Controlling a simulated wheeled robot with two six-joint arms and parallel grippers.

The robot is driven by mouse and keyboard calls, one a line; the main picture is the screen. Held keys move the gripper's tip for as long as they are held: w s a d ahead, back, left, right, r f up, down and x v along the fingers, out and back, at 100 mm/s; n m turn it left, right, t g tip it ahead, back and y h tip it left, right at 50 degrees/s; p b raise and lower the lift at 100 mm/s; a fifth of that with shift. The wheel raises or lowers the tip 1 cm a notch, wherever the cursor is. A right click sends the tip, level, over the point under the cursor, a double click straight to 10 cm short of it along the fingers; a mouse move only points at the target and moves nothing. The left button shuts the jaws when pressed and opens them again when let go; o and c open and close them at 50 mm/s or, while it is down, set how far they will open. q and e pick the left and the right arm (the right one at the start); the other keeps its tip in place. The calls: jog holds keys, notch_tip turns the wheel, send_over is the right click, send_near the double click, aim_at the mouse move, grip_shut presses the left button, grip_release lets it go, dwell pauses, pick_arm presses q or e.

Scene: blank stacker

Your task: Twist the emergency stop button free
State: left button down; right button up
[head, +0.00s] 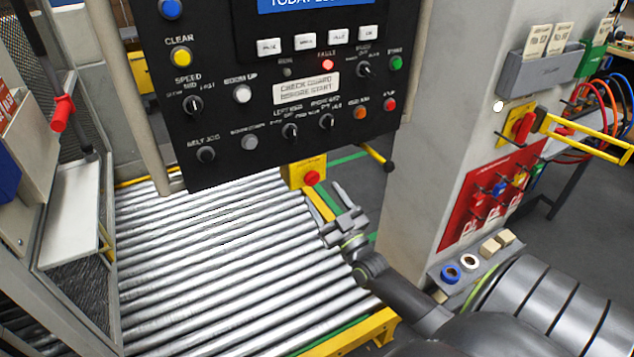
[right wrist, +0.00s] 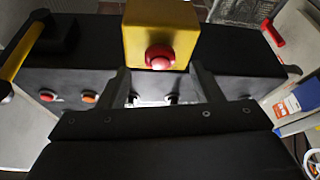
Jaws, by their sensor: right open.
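The emergency stop button (head: 312,178) is a red knob on a yellow box (head: 292,175) under the lower edge of the black control panel. In the right wrist view the red button (right wrist: 160,57) sticks out of the yellow box (right wrist: 160,25). My right gripper (head: 324,190) is open, its fingers pointing up toward the button from below. In the right wrist view the fingertips (right wrist: 160,72) stand apart, one to each side of the button in the picture, with nothing between them. Contact with the button does not show. My left gripper is not in view.
The black control panel (head: 225,160) with several buttons and knobs hangs above. A roller conveyor (head: 200,260) lies below.

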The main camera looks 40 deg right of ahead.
aim_at(315, 183)
jog(key=shift+x, duration=2.05)
jog(key=shift+c, duration=0.5)
